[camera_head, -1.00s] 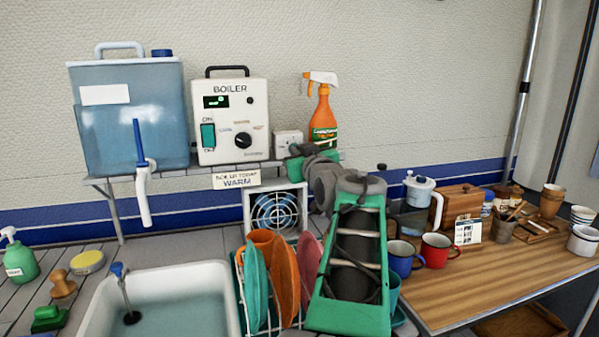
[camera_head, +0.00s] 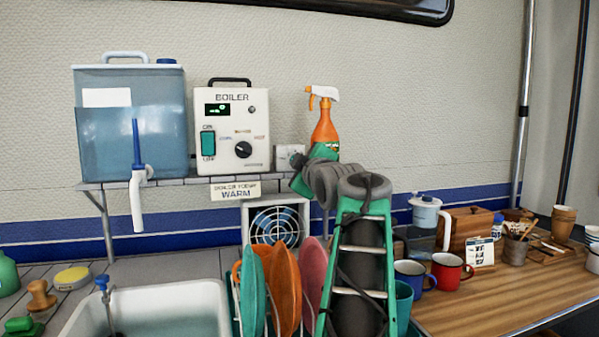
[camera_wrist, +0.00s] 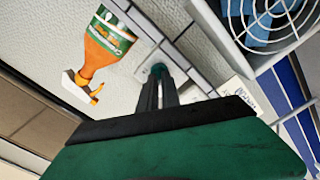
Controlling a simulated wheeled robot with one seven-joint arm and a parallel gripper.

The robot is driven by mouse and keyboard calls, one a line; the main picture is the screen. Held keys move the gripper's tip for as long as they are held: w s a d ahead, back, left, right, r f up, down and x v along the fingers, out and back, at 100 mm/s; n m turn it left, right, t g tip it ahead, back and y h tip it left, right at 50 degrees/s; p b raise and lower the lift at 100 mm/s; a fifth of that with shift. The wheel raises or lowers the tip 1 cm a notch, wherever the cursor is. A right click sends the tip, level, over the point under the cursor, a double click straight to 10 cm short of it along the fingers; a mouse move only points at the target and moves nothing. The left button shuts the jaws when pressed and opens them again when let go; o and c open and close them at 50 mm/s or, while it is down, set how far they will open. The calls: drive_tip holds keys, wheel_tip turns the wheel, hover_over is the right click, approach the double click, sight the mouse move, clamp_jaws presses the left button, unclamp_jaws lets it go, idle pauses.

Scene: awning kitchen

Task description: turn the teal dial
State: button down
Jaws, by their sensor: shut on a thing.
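The teal dial (camera_wrist: 158,70) is a small round knob on the face of a small white box (camera_head: 284,154), which stands on the shelf just right of the boiler. My gripper (camera_wrist: 160,78) has its two dark fingers close together on the dial, shut on it. In the head view my gripper (camera_head: 298,163) reaches up to the box from the lower right. There the dial is mostly hidden by the gripper, and its turned angle is hard to tell.
The boiler (camera_head: 232,160) stands left of the box, and an orange spray bottle (camera_head: 325,128) stands close behind my gripper. Below are a fan grille (camera_head: 275,228), upright plates (camera_head: 284,295) and a sink (camera_head: 165,310). Mugs (camera_head: 446,270) stand on the wooden counter at right.

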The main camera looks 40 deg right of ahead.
drive_tip(key=shift+n, duration=0.4)
drive_tip(key=c, duration=1.6)
unclamp_jaws()
drive_tip(key=shift+o, duration=0.2)
drive_tip(key=v, duration=0.8)
